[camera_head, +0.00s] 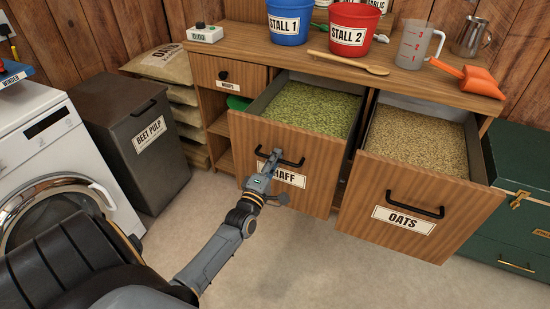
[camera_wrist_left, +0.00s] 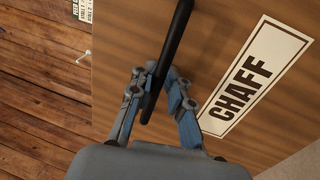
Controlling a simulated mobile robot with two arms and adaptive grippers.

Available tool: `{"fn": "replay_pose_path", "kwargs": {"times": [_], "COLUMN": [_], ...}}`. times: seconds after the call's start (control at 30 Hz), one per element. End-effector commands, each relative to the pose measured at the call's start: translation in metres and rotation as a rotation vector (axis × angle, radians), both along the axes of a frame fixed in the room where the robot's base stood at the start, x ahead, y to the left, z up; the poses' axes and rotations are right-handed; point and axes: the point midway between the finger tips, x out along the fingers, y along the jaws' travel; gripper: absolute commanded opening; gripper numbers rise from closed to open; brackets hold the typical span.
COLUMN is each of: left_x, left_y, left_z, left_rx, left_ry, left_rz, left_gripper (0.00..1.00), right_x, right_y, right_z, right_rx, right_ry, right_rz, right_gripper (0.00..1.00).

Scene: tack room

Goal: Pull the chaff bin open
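The chaff bin (camera_head: 325,172) is a wooden tilt-out or drawer front, standing open with green chaff (camera_head: 312,107) showing inside. Its label is partly hidden by my gripper in the head view and reads CHAFF in the left wrist view (camera_wrist_left: 252,85). My left gripper (camera_head: 270,158) is at its black bar handle (camera_head: 292,163). In the left wrist view the handle (camera_wrist_left: 172,50) passes between the two fingers (camera_wrist_left: 160,88), which close on it from both sides. My right gripper is in neither view.
The oats bin (camera_head: 360,207) stands open to the right. The counter above holds buckets (camera_head: 352,30), a wooden spoon (camera_head: 350,63), a jug and an orange scoop. A beet pulp bin (camera_head: 125,120) and washing machine stand left, a green chest (camera_head: 525,190) right. The floor in front is clear.

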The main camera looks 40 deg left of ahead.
Motion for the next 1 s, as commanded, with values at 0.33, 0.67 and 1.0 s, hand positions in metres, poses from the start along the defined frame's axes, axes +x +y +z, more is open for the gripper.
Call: {"fn": "replay_pose_path", "kwargs": {"times": [0.33, 0.67, 1.0], "left_x": [-0.004, -0.063, -0.111], "left_y": [-0.001, -0.015, -0.027], "left_z": [0.001, -0.012, -0.021], "left_rx": [0.001, 0.0, 0.0], "left_ry": [-0.005, 0.001, -0.001], "left_rz": [0.001, 0.0, 0.0], "left_gripper": [0.19, 0.19, 0.19], "right_x": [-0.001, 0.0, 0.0], "right_y": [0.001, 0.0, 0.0], "right_z": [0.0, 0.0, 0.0], "right_rx": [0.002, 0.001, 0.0], "right_ry": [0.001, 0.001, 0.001], "right_rz": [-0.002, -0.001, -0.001], "right_gripper": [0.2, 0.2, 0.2]}}
